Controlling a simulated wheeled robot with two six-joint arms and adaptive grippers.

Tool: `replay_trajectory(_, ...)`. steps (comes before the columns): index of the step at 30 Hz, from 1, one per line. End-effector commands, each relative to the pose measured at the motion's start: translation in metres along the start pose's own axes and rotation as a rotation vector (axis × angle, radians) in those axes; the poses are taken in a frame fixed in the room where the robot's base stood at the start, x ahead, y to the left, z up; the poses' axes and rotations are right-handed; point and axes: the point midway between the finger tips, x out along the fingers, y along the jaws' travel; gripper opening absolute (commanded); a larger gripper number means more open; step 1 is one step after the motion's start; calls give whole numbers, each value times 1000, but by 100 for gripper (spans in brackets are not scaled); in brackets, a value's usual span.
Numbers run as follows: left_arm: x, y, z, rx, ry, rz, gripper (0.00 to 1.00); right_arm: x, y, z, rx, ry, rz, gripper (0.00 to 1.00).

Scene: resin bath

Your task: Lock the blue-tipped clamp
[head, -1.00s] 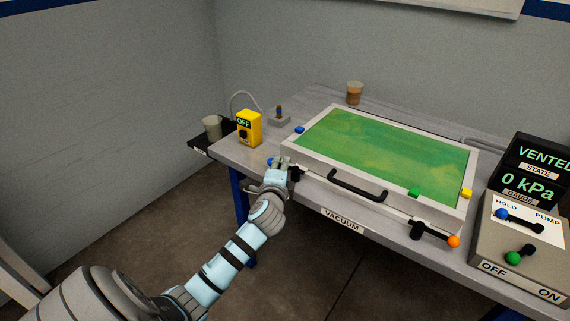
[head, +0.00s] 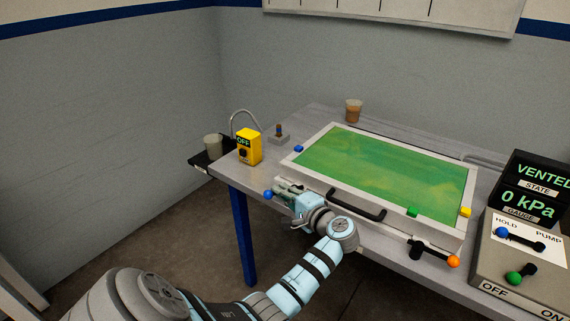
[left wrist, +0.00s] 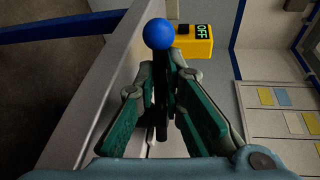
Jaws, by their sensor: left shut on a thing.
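The blue-tipped clamp has a blue ball (head: 267,194) on a dark lever, at the front left corner of the bath's frame. In the left wrist view the ball (left wrist: 157,34) stands beyond the fingertips and the black lever (left wrist: 162,105) runs between the fingers. My left gripper (head: 281,190) is shut on this lever, just right of the ball, and hides the clamp's pivot in the head view. The green-topped bath (head: 380,170) has a pale frame with a black handle (head: 343,204) in front. My right gripper is not in view.
An orange-tipped clamp (head: 452,262) sits at the front right. A yellow box reading OFF (head: 249,147) and a cup (head: 212,146) are at the left. The gauge reads VENTED and 0 kPa (head: 532,190), above a switch panel (head: 520,255). Another cup (head: 353,111) stands behind.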

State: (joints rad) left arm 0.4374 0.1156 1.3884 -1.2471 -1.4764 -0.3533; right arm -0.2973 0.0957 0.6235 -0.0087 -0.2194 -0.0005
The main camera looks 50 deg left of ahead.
Motion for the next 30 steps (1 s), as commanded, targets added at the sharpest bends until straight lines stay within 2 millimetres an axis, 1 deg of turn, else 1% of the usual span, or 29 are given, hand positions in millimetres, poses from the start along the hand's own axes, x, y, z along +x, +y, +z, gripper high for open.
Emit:
replay_trajectory(1, 1, 0, 3, 3, -27, -5, 0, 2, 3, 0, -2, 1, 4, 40)
replay_trajectory(6, 0, -1, 4, -4, -63, -4, 0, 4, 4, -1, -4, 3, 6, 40)
replay_trajectory(19, 0, -1, 4, -4, -74, -5, 0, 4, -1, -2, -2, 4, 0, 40)
replay_trajectory(20, 0, -1, 4, -4, -74, -5, 12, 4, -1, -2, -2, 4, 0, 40)
replay_trajectory(21, 0, -1, 4, -5, -74, -4, 19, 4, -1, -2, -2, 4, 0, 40)
replay_trajectory(23, -1, -1, 4, -5, -72, -3, 28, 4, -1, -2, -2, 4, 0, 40)
replay_trajectory(24, -1, -1, 3, -5, -70, -2, 30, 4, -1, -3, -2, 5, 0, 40)
replay_trajectory(30, -4, 0, -1, -6, -60, 0, 30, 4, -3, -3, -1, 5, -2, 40)
